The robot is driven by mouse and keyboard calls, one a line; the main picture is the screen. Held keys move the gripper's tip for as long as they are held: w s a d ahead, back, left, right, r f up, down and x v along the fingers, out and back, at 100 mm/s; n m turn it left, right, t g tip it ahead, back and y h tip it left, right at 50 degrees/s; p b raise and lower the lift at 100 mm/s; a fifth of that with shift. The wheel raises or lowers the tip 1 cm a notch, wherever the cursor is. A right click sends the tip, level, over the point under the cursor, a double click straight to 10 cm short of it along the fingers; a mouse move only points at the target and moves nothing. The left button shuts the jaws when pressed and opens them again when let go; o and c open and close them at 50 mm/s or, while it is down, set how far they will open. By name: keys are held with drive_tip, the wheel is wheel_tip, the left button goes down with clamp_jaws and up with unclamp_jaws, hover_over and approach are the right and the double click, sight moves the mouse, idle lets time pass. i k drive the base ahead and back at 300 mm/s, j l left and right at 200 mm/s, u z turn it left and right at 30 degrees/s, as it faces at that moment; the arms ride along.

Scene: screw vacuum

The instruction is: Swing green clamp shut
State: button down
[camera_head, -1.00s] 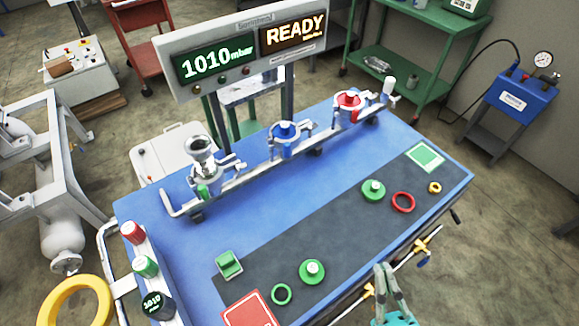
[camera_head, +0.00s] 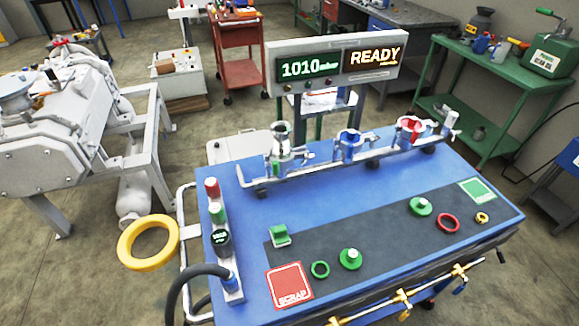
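The left port (camera_head: 281,135) on the rail is a silver upright fitting with a flared top. A small green part (camera_head: 276,168), seemingly of the green clamp, shows low on its front left. Silver clamp pieces (camera_head: 303,157) stick out to its right. I cannot tell at this size whether the clamp is open or shut. My gripper is not in view.
A blue port (camera_head: 349,142) and a red port (camera_head: 410,130) stand along the rail. The blue bench (camera_head: 320,235) carries green lids, rings, a green block (camera_head: 280,236) and a red scrap square (camera_head: 289,286). A yellow ring (camera_head: 148,242) is at left. The display (camera_head: 335,68) rises behind.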

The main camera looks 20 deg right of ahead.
sight(277, 165)
drive_tip(key=i+l, duration=0.1)
drive_tip(key=l, duration=0.3)
drive_tip(key=i+l, duration=0.15)
drive_tip(key=l, duration=0.25)
drive_tip(key=i+l, duration=0.1)
drive_tip(key=l, duration=0.25)
drive_tip(key=i+l, duration=0.15)
drive_tip(key=l, duration=0.25)
drive_tip(key=u, duration=0.05)
